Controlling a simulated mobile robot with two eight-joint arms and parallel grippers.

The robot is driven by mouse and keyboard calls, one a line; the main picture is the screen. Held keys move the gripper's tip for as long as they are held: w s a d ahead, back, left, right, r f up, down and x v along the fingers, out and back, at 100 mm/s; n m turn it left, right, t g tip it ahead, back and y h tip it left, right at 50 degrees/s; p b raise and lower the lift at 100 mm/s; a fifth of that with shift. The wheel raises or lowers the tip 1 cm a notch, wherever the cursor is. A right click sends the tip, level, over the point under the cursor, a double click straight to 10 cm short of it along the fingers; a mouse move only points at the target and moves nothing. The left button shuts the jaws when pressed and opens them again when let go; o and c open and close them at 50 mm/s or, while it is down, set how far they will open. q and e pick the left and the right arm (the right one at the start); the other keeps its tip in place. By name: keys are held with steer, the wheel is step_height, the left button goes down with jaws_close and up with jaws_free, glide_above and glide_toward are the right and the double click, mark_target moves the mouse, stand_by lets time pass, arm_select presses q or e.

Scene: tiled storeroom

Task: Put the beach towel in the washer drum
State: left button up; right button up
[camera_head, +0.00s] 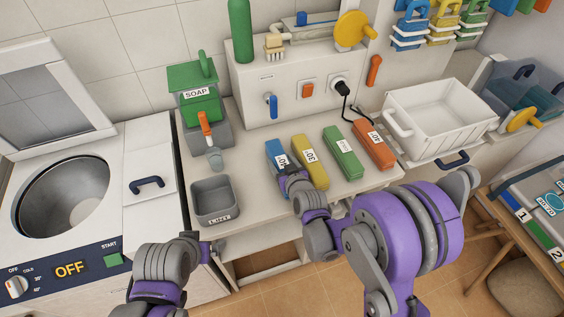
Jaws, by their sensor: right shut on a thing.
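The washer (38,238) stands at the left with its lid raised. Its round drum (66,196) is open at the top and looks empty. I cannot make out a beach towel in this view. My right gripper (290,178) reaches over the front of the counter and is shut on the blue labelled block (274,152), the leftmost of a row; its fingers hide the block's near end. My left gripper (207,248) is low, in front of the counter, below the small grey bin; its fingers are too small to judge.
Yellow (310,163), green (342,153) and orange (374,146) labelled blocks lie beside the blue one. A grey bin (215,200) and green soap dispenser (194,95) stand left of them. A white basket (440,118) is at right. The washer's display reads OFF.

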steer(key=o, duration=1.5)
steer(key=shift+s, duration=0.1)
steer(key=shift+o, duration=0.2)
steer(key=shift+r, duration=0.2)
steer(key=v, duration=1.2)
steer(key=shift+f, duration=0.1)
steer(key=shift+s+d, duration=0.2)
steer(key=shift+d, duration=0.15)
steer(key=s+d+m+g+h, duration=0.1)
steer(key=s+d+g+h, duration=0.1)
steer(key=s+d, duration=0.4)
steer(key=s+d+r+m+g+h, duration=0.1)
steer(key=s+d+g, duration=0.4)
steer(key=s, duration=0.6)
steer(key=shift+d+r+m+h, duration=0.35)
steer(key=shift+d+m+h, duration=0.25)
steer(key=shift+m, duration=0.2)
